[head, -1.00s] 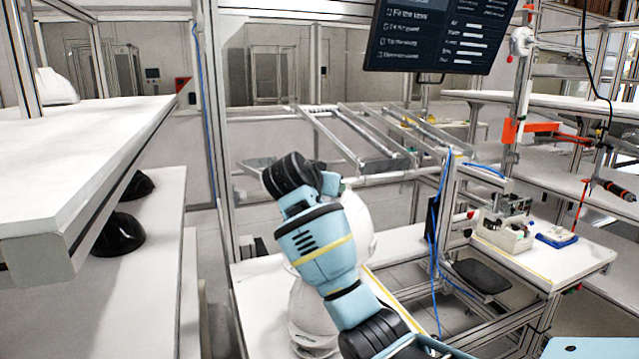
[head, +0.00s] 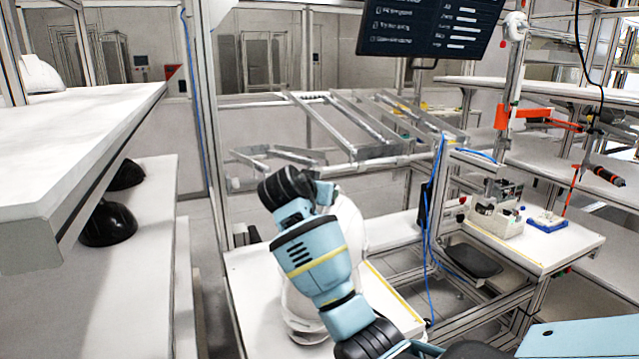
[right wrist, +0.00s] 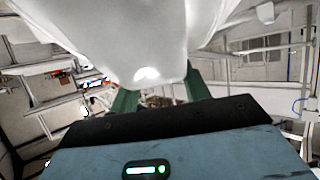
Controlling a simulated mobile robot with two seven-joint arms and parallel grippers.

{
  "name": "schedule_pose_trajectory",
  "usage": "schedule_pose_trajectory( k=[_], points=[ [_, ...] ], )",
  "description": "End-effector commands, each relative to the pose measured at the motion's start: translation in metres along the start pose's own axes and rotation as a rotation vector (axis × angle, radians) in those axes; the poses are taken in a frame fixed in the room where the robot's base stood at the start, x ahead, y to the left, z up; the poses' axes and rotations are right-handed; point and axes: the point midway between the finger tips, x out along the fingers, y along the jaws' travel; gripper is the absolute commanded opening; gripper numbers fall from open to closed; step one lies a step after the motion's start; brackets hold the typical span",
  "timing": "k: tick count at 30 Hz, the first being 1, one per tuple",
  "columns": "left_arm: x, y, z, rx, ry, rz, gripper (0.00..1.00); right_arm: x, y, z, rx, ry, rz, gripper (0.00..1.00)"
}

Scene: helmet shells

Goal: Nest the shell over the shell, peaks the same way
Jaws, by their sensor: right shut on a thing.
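A white shell (head: 350,230) shows partly behind my right arm in the head view, above the near table. It fills the top of the right wrist view (right wrist: 150,40). My right gripper (right wrist: 160,92) is shut on it, with the green fingers at its lower edge; the head view hides the fingers behind the arm. A second white shell (head: 299,318) is lower, at the table, partly covered by my arm. The held shell overlaps it in the picture, so I cannot tell the gap between them or which way the peaks point. My left gripper is not in view.
The table (head: 250,290) is bare to the left of the lower shell. Black shells (head: 108,224) rest on a lower shelf at left, and another white shell (head: 40,75) on the upper shelf. A metal post and a parts box (head: 495,222) stand right.

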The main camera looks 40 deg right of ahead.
Motion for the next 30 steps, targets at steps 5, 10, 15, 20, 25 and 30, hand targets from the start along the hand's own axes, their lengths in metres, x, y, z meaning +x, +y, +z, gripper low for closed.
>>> schedule_pose_trajectory(
  k=[5, 10, 15, 20, 25, 30],
  points=[
    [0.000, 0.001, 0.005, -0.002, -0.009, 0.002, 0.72, 0.006, 0.000, 0.015, -0.001, 0.001, 0.001, 0.00],
    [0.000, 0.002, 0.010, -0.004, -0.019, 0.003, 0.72, 0.012, 0.000, 0.029, -0.002, 0.001, 0.000, 0.00],
    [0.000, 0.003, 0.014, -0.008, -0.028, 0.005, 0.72, 0.018, 0.000, 0.042, -0.001, 0.000, 0.001, 0.00],
    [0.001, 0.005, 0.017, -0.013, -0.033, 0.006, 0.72, 0.021, 0.000, 0.051, 0.000, 0.001, 0.000, 0.00],
    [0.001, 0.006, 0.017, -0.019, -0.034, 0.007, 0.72, 0.024, 0.000, 0.056, 0.000, 0.002, 0.000, 0.00],
    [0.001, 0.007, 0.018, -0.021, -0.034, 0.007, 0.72, 0.024, 0.000, 0.057, 0.001, 0.003, 0.000, 0.00]
  ],
)
